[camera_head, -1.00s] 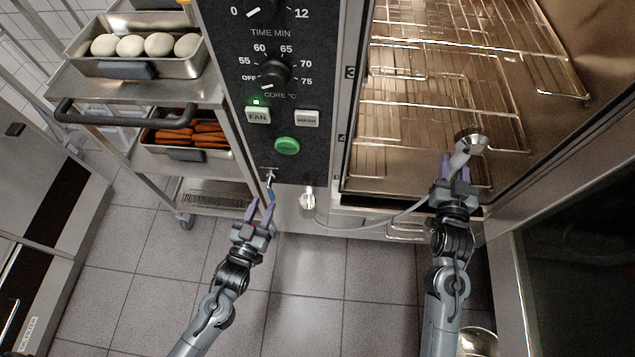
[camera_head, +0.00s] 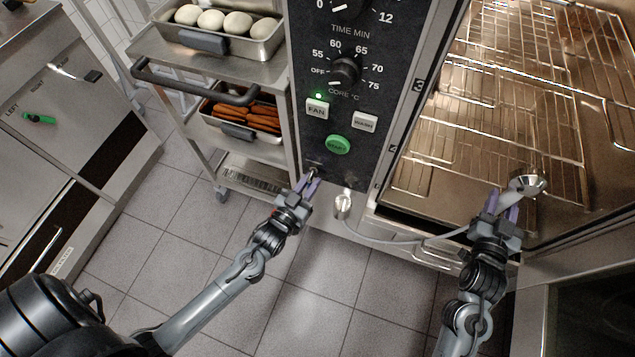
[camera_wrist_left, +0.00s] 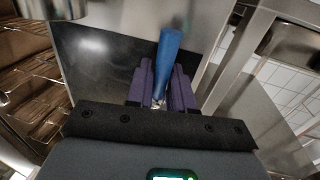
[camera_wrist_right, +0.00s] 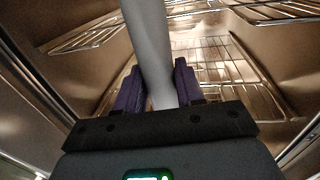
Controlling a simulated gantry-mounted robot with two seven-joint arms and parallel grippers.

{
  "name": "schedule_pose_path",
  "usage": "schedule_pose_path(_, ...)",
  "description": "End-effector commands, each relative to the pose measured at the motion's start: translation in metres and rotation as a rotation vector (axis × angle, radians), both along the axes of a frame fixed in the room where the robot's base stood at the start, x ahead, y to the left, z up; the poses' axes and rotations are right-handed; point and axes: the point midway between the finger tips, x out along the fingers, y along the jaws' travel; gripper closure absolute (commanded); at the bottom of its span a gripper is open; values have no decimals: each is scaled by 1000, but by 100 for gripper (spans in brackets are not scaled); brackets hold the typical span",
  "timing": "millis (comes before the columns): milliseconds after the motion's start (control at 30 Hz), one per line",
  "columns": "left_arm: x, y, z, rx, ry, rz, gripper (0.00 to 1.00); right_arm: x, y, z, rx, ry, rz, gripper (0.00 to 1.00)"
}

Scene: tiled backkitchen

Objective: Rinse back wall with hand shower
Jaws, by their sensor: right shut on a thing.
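The hand shower (camera_head: 529,184) has a round metal head and a grey handle. My right gripper (camera_head: 503,204) is shut on its handle, with the head beyond the fingers at the open oven's mouth. In the right wrist view the pale handle (camera_wrist_right: 150,50) passes between the purple fingers. The back wall (camera_wrist_right: 190,50) of the oven shows only partly behind the racks. My left gripper (camera_head: 308,185) is at the lower edge of the control panel (camera_head: 345,110). In the left wrist view a blue lever (camera_wrist_left: 168,58) lies between its fingers; I cannot tell whether they grip it.
Wire racks (camera_head: 490,110) fill the oven cavity. A grey hose (camera_head: 385,241) runs from the holder (camera_head: 342,206) to the shower. A trolley (camera_head: 160,45) with dough and sausage trays stands left. A glass door (camera_head: 590,315) is at the lower right.

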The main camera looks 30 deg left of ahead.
Motion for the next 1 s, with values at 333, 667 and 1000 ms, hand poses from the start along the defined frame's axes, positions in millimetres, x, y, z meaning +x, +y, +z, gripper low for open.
schedule_pose_path(333,0,0,0,0,-1,0,100,0,0,1,0,-3,0,100)
schedule_pose_path(667,0,2,1,61,13,1,100,0,0,1,0,-3,0,100)
schedule_pose_path(1000,-2,7,3,303,72,-1,100,0,0,1,0,-3,0,100)
